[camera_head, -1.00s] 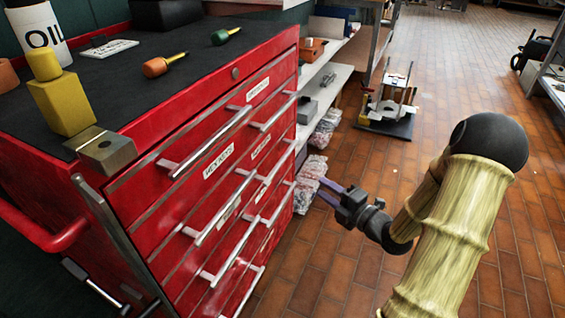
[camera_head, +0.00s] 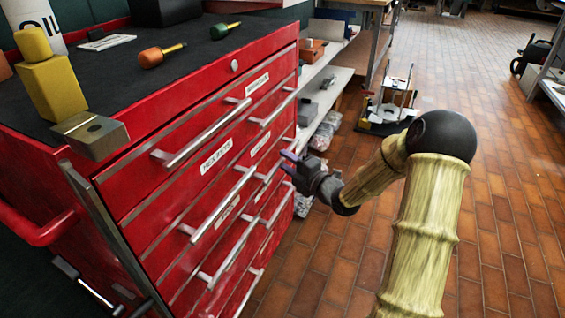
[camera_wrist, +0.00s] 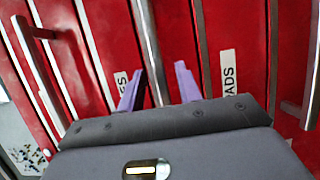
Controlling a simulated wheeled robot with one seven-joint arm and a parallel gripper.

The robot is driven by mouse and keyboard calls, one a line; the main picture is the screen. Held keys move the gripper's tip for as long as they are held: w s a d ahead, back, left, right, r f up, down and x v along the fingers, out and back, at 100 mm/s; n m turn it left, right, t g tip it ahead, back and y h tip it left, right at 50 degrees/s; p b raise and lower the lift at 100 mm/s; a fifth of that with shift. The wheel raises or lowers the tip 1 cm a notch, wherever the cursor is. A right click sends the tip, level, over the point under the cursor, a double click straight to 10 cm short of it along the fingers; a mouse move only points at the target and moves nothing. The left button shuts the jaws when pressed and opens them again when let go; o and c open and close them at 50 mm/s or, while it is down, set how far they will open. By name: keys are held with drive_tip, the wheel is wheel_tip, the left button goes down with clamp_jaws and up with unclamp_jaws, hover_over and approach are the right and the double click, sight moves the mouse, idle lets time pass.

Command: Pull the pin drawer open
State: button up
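A red drawer cabinet (camera_head: 150,170) with several labelled drawers and metal bar handles stands at left; its drawers look shut. I can read the HEX KEYS label (camera_head: 216,156), but I cannot make out which drawer is the pin drawer. My gripper (camera_head: 289,157) is at the right end of the cabinet front, fingers pointing at it. In the wrist view its two purple fingers (camera_wrist: 159,73) are apart, with a bar handle (camera_wrist: 148,40) running between them in the picture. Whether the fingers reach around the bar is unclear. A PADS label (camera_wrist: 228,72) is right of the fingers.
A metal block (camera_head: 90,132) sits on the cabinet's front corner beside a yellow bottle (camera_head: 55,92). Two screwdrivers lie on top, one orange (camera_head: 152,57) and one green (camera_head: 220,31). Shelves (camera_head: 325,85) stand behind the cabinet.

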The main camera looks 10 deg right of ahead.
drive_tip(key=shift+x, duration=1.2)
drive_tip(key=shift+c, duration=0.2)
drive_tip(key=c, duration=0.7)
clamp_jaws()
